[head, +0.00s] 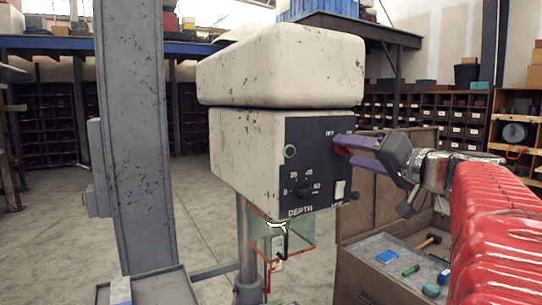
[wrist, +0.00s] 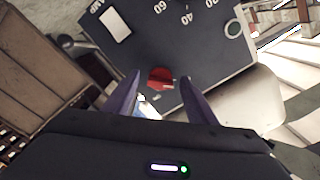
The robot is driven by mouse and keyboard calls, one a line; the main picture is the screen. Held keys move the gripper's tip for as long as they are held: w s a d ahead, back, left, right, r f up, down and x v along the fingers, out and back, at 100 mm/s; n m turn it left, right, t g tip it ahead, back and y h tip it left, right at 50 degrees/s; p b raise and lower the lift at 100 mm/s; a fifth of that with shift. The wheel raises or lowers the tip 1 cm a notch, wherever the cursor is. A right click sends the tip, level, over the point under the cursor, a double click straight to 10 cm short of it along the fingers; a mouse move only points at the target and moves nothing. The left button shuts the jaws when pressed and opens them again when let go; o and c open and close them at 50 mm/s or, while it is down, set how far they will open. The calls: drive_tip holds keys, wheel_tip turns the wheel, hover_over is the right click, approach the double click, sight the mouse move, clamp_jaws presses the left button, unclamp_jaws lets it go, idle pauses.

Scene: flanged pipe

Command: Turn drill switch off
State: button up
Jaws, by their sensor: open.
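The drill press head (head: 245,150) is a worn cream housing with a dark control panel (head: 305,135) facing right. In the head view the switch (head: 341,151) is mostly hidden by my gripper. My gripper (head: 341,147) has purple fingers and is open at the panel's upper right, by the "OFF" label. In the wrist view the fingertips (wrist: 160,80) stand either side of the red switch, with gaps to it. I cannot tell whether they touch the panel.
The panel also has a depth dial (head: 304,189), a green round button (head: 290,152) and a white lamp switch (head: 340,189). A clear guard (head: 300,233) hangs below. A grey column (head: 135,150) rises at left.

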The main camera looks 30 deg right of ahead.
drive_tip(key=s, duration=1.3)
drive_tip(key=shift+s+d, duration=0.15)
drive_tip(key=shift+s, duration=0.05)
drive_tip(key=shift+w+f, duration=0.1)
drive_tip(key=shift+f, duration=0.05)
drive_tip(key=w+a+f+g+y, duration=0.2)
drive_tip(key=w+a+f+g, duration=0.3)
drive_tip(key=a, duration=0.4)
drive_tip(key=w+a+f+g+y, duration=0.25)
drive_tip(key=w+a+f, duration=0.35)
drive_tip(key=a, duration=0.4)
drive_tip(key=s+a+f+n+g+h, duration=0.1)
drive_tip(key=s+a+f+n, duration=0.2)
drive_tip(key=f, duration=0.5)
drive_tip(key=s+a+f+n+g+h, duration=0.2)
drive_tip(key=s+a+f, duration=0.3)
drive_tip(key=f, duration=0.4)
drive_tip(key=s+a+f+n+g+h, duration=0.2)
drive_tip(key=s+a+f, duration=0.3)
drive_tip(key=f, duration=0.3)
drive_tip(key=shift+s+f+n, duration=0.15)
drive_tip(key=shift+n, duration=0.65)
drive_tip(key=shift+a, duration=0.15)
drive_tip(key=shift+c, duration=0.3)
